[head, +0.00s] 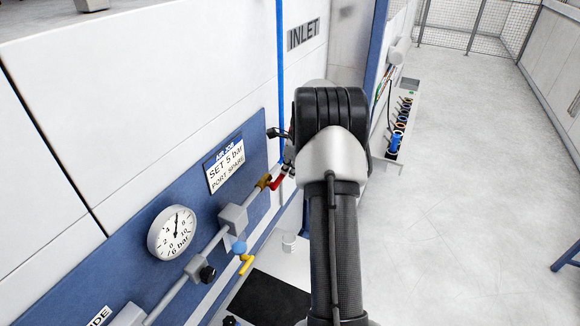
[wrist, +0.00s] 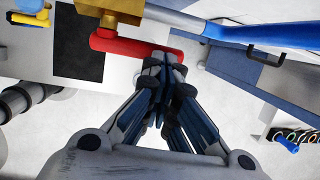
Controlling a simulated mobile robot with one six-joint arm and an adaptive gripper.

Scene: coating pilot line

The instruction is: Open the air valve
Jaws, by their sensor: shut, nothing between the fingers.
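The air valve is a brass body (head: 264,181) on a grey pipe, with a red lever handle (head: 279,180). In the wrist view the brass body (wrist: 110,10) is at the top edge and the red handle (wrist: 125,43) reaches right from below it. My gripper (wrist: 162,62) is shut and empty, its fingertips at the free right end of the red handle. They look very close to it or touching; I cannot tell which. In the head view my arm's wrist covers most of the gripper.
A gauge (head: 172,232) and a sign reading SET 5 bar (head: 226,166) are on the blue panel left of the valve. A yellow handle (head: 246,264) hangs below the pipe. A blue pipe (wrist: 230,28) crosses the wrist view.

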